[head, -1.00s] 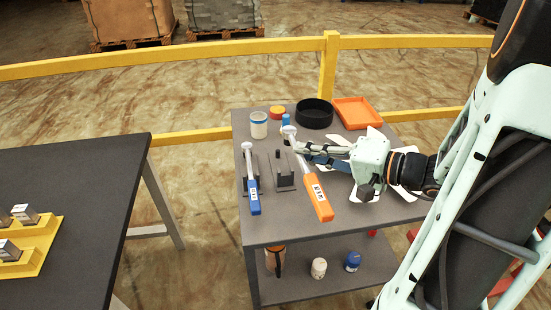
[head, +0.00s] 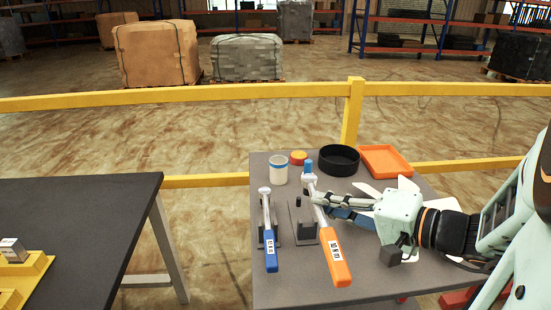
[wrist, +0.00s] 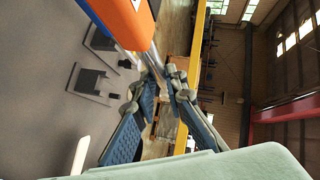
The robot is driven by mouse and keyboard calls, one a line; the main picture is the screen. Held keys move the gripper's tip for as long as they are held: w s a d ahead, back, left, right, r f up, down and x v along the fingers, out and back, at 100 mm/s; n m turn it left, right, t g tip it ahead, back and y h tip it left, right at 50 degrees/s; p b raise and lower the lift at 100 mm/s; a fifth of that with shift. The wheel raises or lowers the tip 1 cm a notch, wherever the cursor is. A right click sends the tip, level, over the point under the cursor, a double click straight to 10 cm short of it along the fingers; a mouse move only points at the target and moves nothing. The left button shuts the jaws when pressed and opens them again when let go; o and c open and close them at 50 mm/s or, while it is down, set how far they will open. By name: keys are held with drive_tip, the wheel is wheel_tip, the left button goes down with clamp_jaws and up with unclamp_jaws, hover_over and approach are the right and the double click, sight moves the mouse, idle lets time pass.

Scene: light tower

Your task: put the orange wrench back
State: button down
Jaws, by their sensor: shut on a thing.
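The orange wrench (head: 335,258) has an orange handle with a white label and a metal shaft. My gripper (head: 315,197) is shut on its shaft near the head end, with the handle pointing toward the front of the table. The wrench is just right of an empty dark stand (head: 304,228) with upright parts. Whether the wrench touches the table is unclear. In the wrist view its orange handle (wrist: 128,20) fills the top and the fingers (wrist: 160,80) close around the shaft. A blue-handled wrench (head: 270,248) rests on a similar stand to the left.
On the grey table (head: 385,290) behind are a white cup (head: 279,170), a red-and-yellow round item (head: 298,158), a black round tray (head: 338,161) and an orange tray (head: 386,160). A yellow rail (head: 352,115) runs behind. A dark table (head: 75,225) stands at left, across a gap.

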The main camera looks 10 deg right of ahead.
drive_tip(key=w+f, duration=0.1)
drive_tip(key=w, duration=0.2)
drive_tip(key=w+f, duration=0.1)
drive_tip(key=w, duration=0.1)
drive_tip(key=w+f+b, duration=0.1)
drive_tip(key=w+f, duration=0.1)
drive_tip(key=w, duration=0.1)
drive_tip(key=shift+w+d, duration=0.15)
drive_tip(key=shift+w, duration=0.2)
drive_tip(key=shift+w+f+b, duration=0.25)
drive_tip(key=shift+w+f, duration=0.75)
drive_tip(key=shift+f, duration=0.25)
drive_tip(key=shift+w+f+b, duration=0.25)
drive_tip(key=shift+w+f, duration=0.75)
drive_tip(key=shift+f, duration=0.25)
drive_tip(key=f, duration=0.1)
drive_tip(key=f+b, duration=0.1)
drive_tip(key=f, duration=0.1)
drive_tip(key=shift+w+d+f, duration=0.1)
drive_tip(key=shift+w+f, duration=0.05)
drive_tip(key=shift+w, duration=0.15)
drive_tip(key=c, duration=2)
unclamp_jaws()
drive_tip(key=shift+o, duration=0.2)
drive_tip(key=shift+p, duration=0.35)
drive_tip(key=v, duration=1.1)
drive_tip(key=shift+d+f, duration=0.1)
drive_tip(key=shift+f, duration=0.25)
drive_tip(key=shift+p, duration=0.3)
